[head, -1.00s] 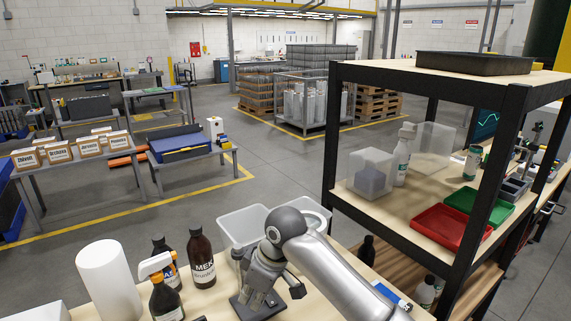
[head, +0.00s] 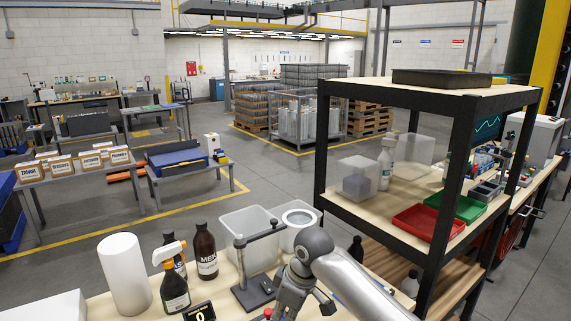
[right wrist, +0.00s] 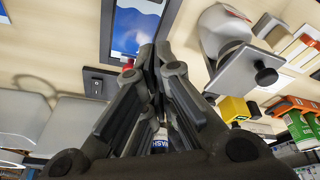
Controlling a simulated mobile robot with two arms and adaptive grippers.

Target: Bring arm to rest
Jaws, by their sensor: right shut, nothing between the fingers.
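My right arm comes in from the lower right in the head view, a grey and silver arm bent over the near bench. Its gripper (head: 290,292) hangs low over the bench beside a black stand with a post (head: 252,285); its fingertips are cut off or hidden there. In the right wrist view the right gripper (right wrist: 152,55) has its fingers together and empty. They overlap the lower edge of a blue-screened panel (right wrist: 137,28). My left gripper does not show.
On the bench stand a white cylinder (head: 124,275), a spray bottle (head: 174,291), a brown MEK bottle (head: 205,251) and a clear bin (head: 249,242). A black-framed shelf (head: 463,160) rises at the right. In the right wrist view a grey device (right wrist: 222,32) stands right of the fingers.

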